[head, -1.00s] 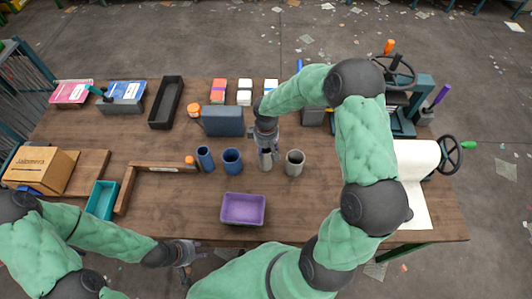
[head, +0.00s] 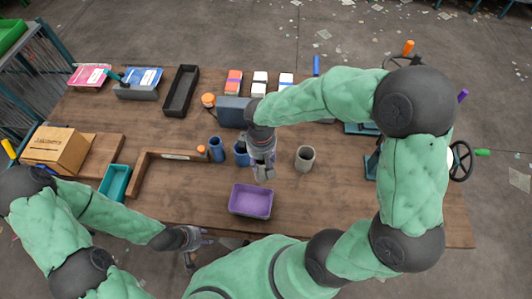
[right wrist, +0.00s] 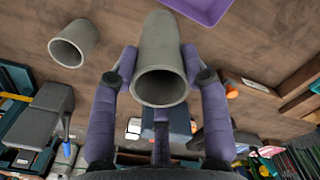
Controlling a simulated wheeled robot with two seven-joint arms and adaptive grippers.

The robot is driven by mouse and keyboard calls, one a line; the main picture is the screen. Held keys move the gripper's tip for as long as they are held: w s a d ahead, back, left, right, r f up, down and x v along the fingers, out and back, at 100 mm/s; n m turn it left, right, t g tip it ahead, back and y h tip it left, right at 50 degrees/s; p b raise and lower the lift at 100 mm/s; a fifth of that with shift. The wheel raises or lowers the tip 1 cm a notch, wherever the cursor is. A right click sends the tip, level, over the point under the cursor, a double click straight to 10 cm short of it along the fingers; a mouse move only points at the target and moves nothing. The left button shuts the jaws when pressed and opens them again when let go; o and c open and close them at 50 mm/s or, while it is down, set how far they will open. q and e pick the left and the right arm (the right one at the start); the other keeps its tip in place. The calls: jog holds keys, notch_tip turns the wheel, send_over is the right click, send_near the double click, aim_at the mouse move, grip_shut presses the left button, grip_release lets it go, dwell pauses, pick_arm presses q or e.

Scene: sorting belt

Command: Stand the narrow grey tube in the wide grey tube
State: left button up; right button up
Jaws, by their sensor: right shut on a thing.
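The narrow grey tube (right wrist: 161,45) is between the fingers of my right gripper (right wrist: 160,75), its open end facing the wrist camera. In the head view my right gripper (head: 263,172) is shut on it, just left of the wide grey tube and behind the purple tray; the gripper mostly hides the held tube there. The wide grey tube (head: 305,158) stands upright on the table, its mouth open and apart from the gripper. It also shows at upper left in the right wrist view (right wrist: 73,43). My left gripper (head: 192,240) hangs at the table's front edge; its jaw state is unclear.
A purple tray (head: 250,201) lies in front of my right gripper. A blue cup (head: 217,150) stands to the left, and another (head: 241,154) is partly hidden by the gripper. A blue-grey box (head: 230,112) is behind.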

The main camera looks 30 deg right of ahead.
notch_tip(320, 180, up, 6)
jog(key=p, duration=0.4)
send_over(307, 149)
jog(key=s+a, duration=0.2)
jog(key=shift+m, duration=0.4)
jog(key=f+b, duration=0.2)
jog(key=f, duration=1.5)
jog(key=shift+s, duration=0.2)
jog(key=shift+w+f, duration=0.1)
jog(key=shift+f, duration=0.3)
